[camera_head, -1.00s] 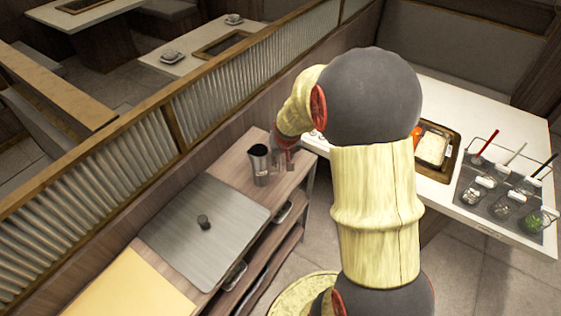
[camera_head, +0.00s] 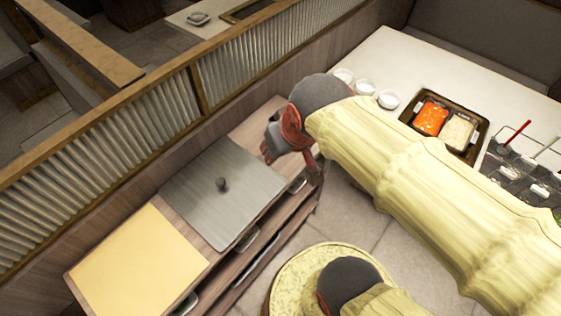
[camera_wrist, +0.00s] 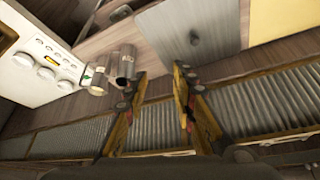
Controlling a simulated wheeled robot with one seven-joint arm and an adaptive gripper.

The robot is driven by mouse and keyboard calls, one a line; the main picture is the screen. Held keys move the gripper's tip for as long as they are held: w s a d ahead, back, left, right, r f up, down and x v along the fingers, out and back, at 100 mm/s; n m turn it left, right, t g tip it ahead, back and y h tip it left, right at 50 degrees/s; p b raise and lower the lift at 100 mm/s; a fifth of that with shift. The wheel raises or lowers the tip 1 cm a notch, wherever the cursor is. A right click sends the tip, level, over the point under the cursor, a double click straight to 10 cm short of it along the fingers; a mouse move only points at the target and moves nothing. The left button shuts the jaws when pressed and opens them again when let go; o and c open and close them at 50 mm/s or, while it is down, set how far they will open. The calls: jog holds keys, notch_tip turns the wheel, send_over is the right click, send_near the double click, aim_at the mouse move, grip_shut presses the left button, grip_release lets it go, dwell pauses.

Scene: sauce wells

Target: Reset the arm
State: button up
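My gripper (camera_wrist: 159,84) is open and empty in the wrist view, its two yellow and black fingers spread well apart. A dark metal cup (camera_wrist: 127,63) stands beyond the left finger in that view, apart from the gripper as far as I can tell. In the head view my arm reaches across from the lower right to the far end of the wooden cabinet (camera_head: 252,125). The fingers are mostly hidden behind my wrist there, and the cup is hidden too.
A grey metal lid (camera_head: 205,200) and a yellow board (camera_head: 137,258) lie on the cabinet. A corrugated partition (camera_head: 150,133) runs behind it. The white table (camera_head: 440,65) holds small white bowls (camera_head: 389,99), a food tray (camera_head: 485,137) and sauce wells.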

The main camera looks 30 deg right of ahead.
jog(key=shift+n, duration=0.4)
jog(key=s, duration=0.1)
jog(key=s+a, duration=0.2)
jog(key=s, duration=0.1)
jog(key=shift+r, duration=0.35)
notch_tip(320, 180, down, 6)
jog(key=b, duration=0.5)
jog(key=shift+r+b, duration=0.2)
jog(key=shift+b, duration=0.15)
